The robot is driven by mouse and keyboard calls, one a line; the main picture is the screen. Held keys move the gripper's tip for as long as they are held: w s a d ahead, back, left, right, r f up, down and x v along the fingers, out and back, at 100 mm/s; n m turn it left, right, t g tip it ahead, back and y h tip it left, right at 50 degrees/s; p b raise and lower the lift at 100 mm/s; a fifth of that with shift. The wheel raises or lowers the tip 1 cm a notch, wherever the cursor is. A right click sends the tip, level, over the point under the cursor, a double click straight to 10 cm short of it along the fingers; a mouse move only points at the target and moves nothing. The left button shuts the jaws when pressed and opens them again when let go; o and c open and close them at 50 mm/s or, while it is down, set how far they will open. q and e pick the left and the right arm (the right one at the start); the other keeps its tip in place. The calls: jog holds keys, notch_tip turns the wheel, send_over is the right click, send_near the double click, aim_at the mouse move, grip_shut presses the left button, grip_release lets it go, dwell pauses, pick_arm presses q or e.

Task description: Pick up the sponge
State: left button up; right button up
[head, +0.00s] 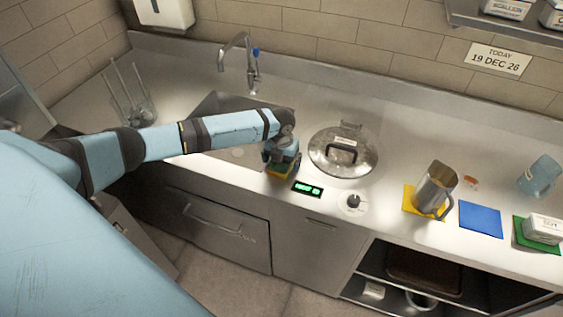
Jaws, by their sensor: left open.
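The sponge (280,174), yellow with a green layer, lies on the counter at the front right corner of the sink. My left gripper (281,162) points down right over it, and its fingers hide the sponge's upper part. The gripper is open. I cannot tell whether its fingers touch the sponge. My right gripper is not in view.
A lidded round pot (343,150) is set in the counter close right of the gripper. A green display (307,189) and a knob (353,202) sit in front. Further right are a metal pitcher (434,188) and a blue mat (480,219). A faucet (252,62) stands behind the sink.

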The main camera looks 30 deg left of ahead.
pick_arm(q)
jog(key=c, duration=1)
jog(key=shift+r, duration=0.1)
notch_tip(320, 180, up, 20)
jog(key=b, duration=0.2)
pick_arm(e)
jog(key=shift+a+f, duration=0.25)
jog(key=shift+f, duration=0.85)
